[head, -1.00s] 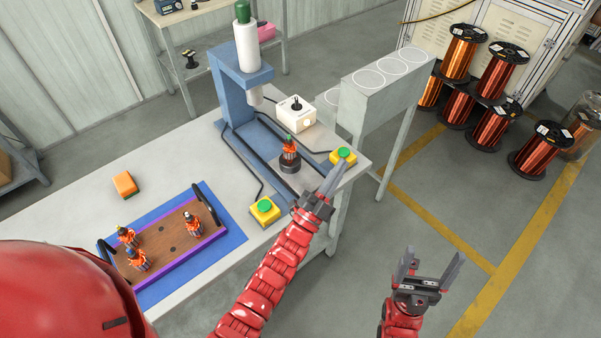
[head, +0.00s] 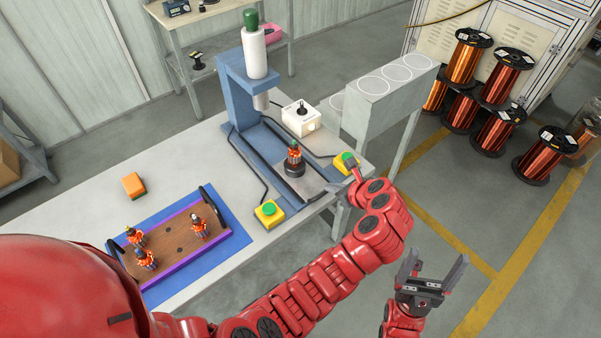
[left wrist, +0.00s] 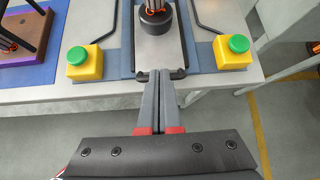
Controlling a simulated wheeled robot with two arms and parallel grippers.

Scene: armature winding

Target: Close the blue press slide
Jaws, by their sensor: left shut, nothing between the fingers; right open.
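The blue press (head: 236,105) stands on the workbench with its slide (head: 318,174) drawn out toward the front edge. An orange-wound armature (head: 294,153) stands upright in a dark round holder (head: 290,168) on the slide; the holder also shows in the left wrist view (left wrist: 156,20). My left gripper (head: 335,189) is shut and empty at the slide's front end. In the left wrist view its fingertips (left wrist: 160,74) meet the slide's dark front handle (left wrist: 178,74); I cannot tell if they press on it. My right gripper (head: 438,256) is open and empty, off the bench.
Yellow boxes with green buttons flank the slide, one left (head: 268,213) and one right (head: 346,162). A white box (head: 301,121) stands behind. A wooden tray (head: 175,248) with several armatures lies on a blue mat at left. Copper wire spools (head: 498,128) stand on the floor at right.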

